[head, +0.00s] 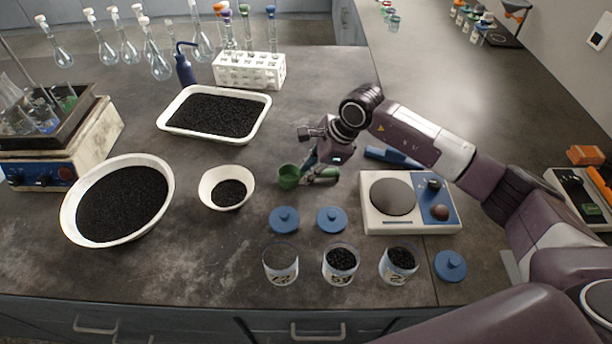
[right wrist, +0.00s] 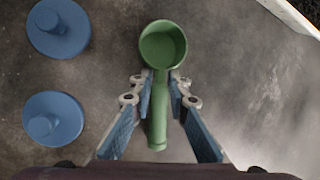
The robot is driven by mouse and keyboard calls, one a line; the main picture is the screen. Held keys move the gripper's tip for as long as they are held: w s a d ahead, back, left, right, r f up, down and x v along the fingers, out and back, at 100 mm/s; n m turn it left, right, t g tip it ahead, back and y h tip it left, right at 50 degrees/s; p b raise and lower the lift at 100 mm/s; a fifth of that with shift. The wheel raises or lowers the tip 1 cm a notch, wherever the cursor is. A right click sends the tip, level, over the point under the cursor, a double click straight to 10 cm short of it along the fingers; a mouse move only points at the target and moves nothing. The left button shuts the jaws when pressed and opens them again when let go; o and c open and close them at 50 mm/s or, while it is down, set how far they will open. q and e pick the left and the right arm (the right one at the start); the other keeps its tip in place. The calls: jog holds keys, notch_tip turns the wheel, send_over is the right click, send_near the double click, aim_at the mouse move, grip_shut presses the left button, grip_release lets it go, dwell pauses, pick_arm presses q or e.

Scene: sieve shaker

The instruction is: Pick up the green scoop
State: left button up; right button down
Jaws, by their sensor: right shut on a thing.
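The green scoop (head: 288,177) is at the middle of the bench in the head view, its round cup to the left and its handle to the right. My right gripper (head: 322,174) is at the scoop's handle, shut on it. In the right wrist view the scoop (right wrist: 163,45) has its cup beyond the fingertips, and its handle runs back between the two fingers of the right gripper (right wrist: 160,82). I cannot tell whether the scoop is clear of the bench. My left gripper is not in view.
Two blue lids (head: 284,220) lie just in front of the scoop. Several jars (head: 341,262) stand near the front edge. A balance (head: 410,203) is to the right. A small white bowl (head: 226,187) and a large bowl (head: 117,200) of black grains are to the left.

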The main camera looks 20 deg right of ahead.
jog(key=shift+r, duration=0.1)
notch_tip(320, 180, up, 20)
jog(key=b, duration=0.2)
jog(key=shift+b, duration=0.35)
jog(key=c, duration=2.5)
grip_release()
grip_shut()
